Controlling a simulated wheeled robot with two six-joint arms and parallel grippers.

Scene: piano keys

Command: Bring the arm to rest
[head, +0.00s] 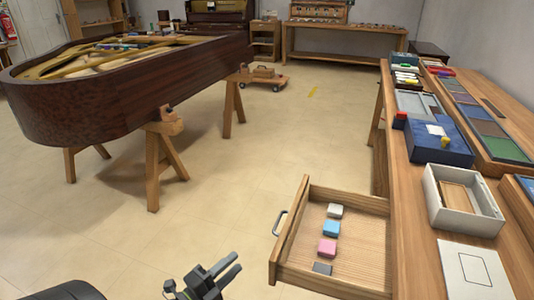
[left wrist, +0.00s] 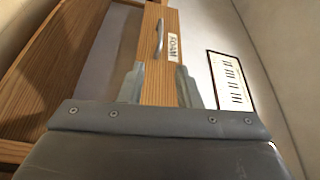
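My left gripper (head: 234,264) is at the bottom of the head view, left of the open drawer (head: 290,232) and apart from it. Its two grey fingers are spread with nothing between them. In the left wrist view the fingers (left wrist: 158,86) also stand apart, with a wooden front behind them that has a metal handle (left wrist: 159,38) and a white label (left wrist: 173,47). I cannot read the label for certain. My right gripper is in neither view.
The drawer holds white (head: 335,210), blue (head: 331,228), pink (head: 327,247) and grey (head: 321,268) blocks. A workbench (head: 408,262) with boxes runs along the right. A piano body (head: 130,95) rests on trestles at left. Open floor (head: 230,180) lies between.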

